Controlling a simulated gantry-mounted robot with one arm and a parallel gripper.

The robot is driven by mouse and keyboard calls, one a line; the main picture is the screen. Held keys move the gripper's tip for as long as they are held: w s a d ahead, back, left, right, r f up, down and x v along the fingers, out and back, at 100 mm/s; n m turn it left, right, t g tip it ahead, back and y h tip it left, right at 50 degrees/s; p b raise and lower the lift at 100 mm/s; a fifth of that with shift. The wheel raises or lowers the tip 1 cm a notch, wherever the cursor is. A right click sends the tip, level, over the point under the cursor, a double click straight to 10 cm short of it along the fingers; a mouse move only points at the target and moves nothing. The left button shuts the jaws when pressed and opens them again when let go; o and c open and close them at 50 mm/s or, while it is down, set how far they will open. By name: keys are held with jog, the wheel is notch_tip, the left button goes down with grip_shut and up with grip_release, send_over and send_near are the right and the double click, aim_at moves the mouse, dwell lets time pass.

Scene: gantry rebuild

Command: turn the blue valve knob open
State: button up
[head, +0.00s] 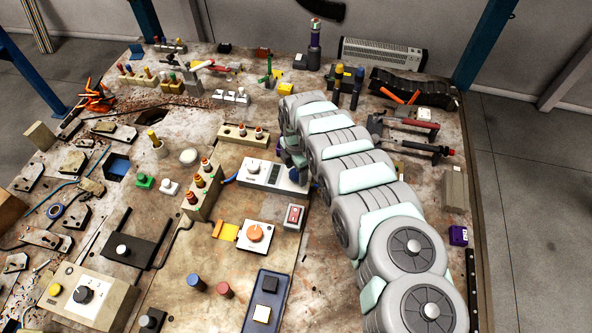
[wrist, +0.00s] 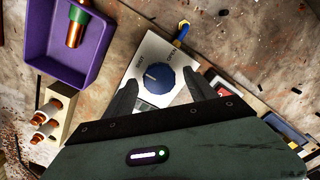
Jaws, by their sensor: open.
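The blue valve knob (wrist: 157,79) sits on a white plate (wrist: 148,49) in the wrist view. Its short white mark lies on the left side, toward the word SHUT; OPEN is printed at the upper right. My gripper (wrist: 169,82) is open, with one dark finger on the left of the knob and one on the right. I see gaps between the fingers and the knob, but cannot tell the height difference.
In the wrist view a purple bin (wrist: 41,48) holding a copper and green cylinder lies left, above a beige block (wrist: 60,112) with orange-tipped plugs. A blue connector (wrist: 181,33) meets the plate's top.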

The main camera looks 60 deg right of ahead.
jog(key=c, duration=1.4)
